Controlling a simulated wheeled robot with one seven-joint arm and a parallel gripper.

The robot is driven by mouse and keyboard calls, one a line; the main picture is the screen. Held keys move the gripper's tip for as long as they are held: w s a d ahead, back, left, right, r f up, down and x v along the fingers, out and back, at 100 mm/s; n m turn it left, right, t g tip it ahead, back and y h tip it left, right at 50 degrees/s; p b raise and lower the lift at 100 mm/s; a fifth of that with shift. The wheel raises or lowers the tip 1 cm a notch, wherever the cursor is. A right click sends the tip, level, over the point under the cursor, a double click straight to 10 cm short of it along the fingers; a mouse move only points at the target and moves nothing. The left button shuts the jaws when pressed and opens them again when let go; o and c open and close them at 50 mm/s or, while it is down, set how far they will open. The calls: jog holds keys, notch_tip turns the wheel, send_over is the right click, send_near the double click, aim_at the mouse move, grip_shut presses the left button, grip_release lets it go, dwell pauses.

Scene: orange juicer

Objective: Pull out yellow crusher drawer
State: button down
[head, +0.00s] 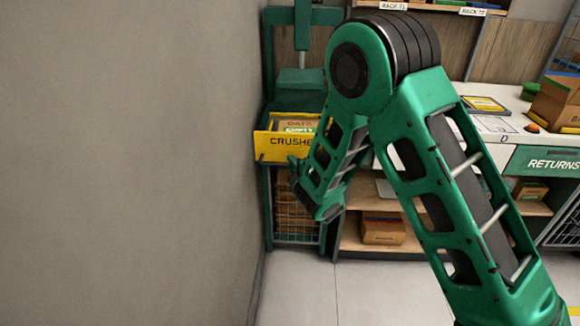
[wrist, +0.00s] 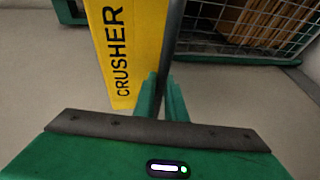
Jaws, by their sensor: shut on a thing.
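The yellow crusher drawer (head: 276,146), marked CRUSHER, is in the green crusher at the far left of the head view, against the wall. It stands out from the frame, its open top showing boxes (head: 297,126) inside. Its yellow front (wrist: 128,45) also fills the upper middle of the wrist view. A dark bar (wrist: 173,45) runs along the edge of that front. My gripper (head: 293,163) is at the lower part of the drawer front. In the wrist view its green fingers (wrist: 162,88) are shut on the dark bar. My arm hides the drawer's right side.
A grey wall (head: 130,160) stands close on the left. A wire-fronted bin with boxes (head: 298,210) is below the drawer. A bench with shelves and a cardboard box (head: 382,229) is to the right. Pale floor (head: 340,295) in front is clear.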

jog(key=c, duration=1.8)
grip_release()
jog(key=shift+w+d, duration=0.15)
jog(key=shift+d, duration=0.45)
jog(key=shift+s+a, duration=0.25)
jog(key=shift+a, duration=0.15)
jog(key=shift+v, duration=5.15)
jog(key=shift+w+d+r, duration=0.15)
jog(key=shift+r, duration=0.05)
